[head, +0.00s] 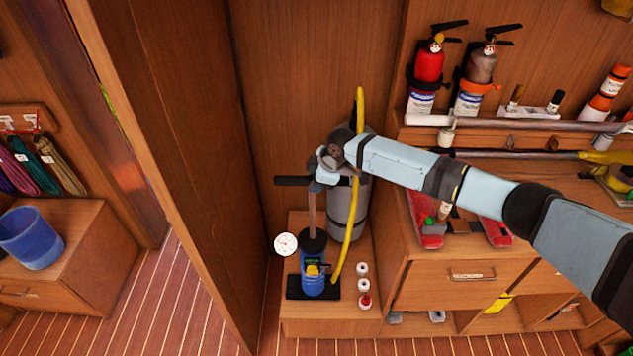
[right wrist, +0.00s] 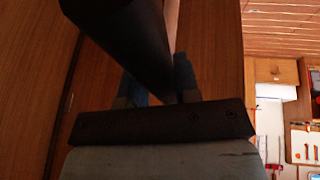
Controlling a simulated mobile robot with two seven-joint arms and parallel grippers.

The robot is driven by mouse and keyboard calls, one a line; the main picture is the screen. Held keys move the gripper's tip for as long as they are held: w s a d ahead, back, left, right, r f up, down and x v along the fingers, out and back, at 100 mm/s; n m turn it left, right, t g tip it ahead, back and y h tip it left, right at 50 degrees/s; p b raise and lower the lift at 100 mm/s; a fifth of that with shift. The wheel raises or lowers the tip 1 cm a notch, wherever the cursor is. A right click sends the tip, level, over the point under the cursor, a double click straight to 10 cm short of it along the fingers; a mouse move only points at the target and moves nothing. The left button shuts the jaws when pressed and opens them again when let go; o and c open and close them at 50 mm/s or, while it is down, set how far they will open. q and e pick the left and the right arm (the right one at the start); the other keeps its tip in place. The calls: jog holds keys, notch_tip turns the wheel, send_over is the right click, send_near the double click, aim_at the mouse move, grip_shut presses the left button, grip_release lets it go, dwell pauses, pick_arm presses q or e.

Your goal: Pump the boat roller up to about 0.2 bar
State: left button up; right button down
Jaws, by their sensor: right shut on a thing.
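The hand pump (head: 313,282) stands upright on a low wooden shelf, blue-bodied with a black foot. Its rod (head: 312,215) is drawn out, up to the black crossbar handle (head: 292,181). My right gripper (head: 322,178) is shut on the handle; the right wrist view shows the dark handle (right wrist: 125,40) large between the fingers. A round white gauge (head: 286,243) is left of the pump; its reading is too small to tell. A yellow hose (head: 349,245) rises from the pump past the grey cylinder, likely the boat roller (head: 346,212), partly hidden by my arm. My left gripper is out of view.
Small white and red-white pots (head: 363,284) stand right of the pump. A wooden partition (head: 185,150) closes off the left side. Fire extinguishers (head: 429,70) hang at the upper right. A blue bucket (head: 30,238) stands at the far left.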

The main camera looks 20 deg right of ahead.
jog(key=shift+r, duration=0.1)
jog(key=c, duration=0.8)
grip_release()
jog(key=shift+c, duration=0.2)
jog(key=b+v, duration=0.2)
jog(key=v, duration=1.1)
jog(key=shift+s+r, duration=0.2)
jog(key=shift+r, duration=0.1)
jog(key=shift+d, duration=0.1)
